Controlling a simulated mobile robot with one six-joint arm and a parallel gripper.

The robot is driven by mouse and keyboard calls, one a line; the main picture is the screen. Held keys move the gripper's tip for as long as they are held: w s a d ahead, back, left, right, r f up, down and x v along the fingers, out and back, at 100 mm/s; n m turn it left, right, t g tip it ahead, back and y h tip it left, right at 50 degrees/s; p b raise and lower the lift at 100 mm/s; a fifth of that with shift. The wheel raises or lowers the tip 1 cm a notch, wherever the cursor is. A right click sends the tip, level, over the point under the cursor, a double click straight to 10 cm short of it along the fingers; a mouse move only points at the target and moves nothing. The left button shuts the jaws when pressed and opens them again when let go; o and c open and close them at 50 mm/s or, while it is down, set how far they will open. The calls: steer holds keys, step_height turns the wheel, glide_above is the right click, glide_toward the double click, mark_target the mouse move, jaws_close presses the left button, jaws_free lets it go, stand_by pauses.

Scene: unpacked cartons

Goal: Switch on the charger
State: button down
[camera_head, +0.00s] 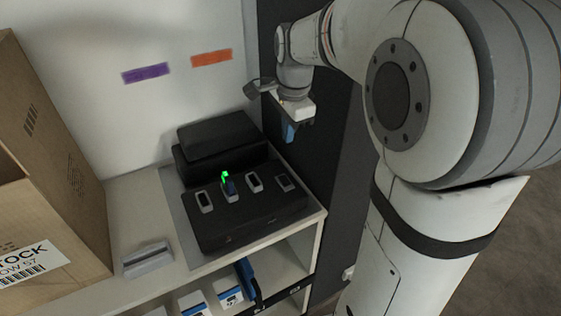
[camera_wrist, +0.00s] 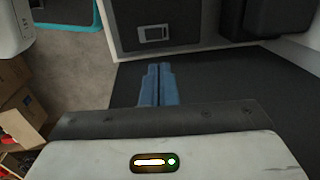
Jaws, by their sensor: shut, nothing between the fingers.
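The charger (camera_head: 250,217) is a black unit with a row of several pale-rimmed bays on its sloped top, standing on a grey mat on the white shelf top. One bay holds a small dark-blue item with a bright green light (camera_head: 225,175) above it. My gripper (camera_head: 289,133) is above and right of the charger, apart from it, beside the dark panel. Its blue fingers are together and empty, pointing down. They also show close together in the wrist view (camera_wrist: 157,84). I cannot make out a switch on the charger.
A black case (camera_head: 217,140) stands behind the charger. A cardboard carton (camera_head: 50,150) is at the left, with a grey holder (camera_head: 148,259) on the shelf top (camera_head: 140,205) near it. Blue-and-white boxes (camera_head: 228,291) sit on the shelf below. A dark upright panel (camera_head: 335,150) is at the right.

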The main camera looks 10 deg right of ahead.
mark_target(283, 177)
steer(key=f, duration=0.4)
steer(key=w+f, duration=0.1)
steer(key=f, duration=0.4)
steer(key=f+p, duration=0.1)
steer(key=f, duration=0.4)
steer(key=shift+w+a, duration=0.25)
steer(key=shift+w, duration=0.05)
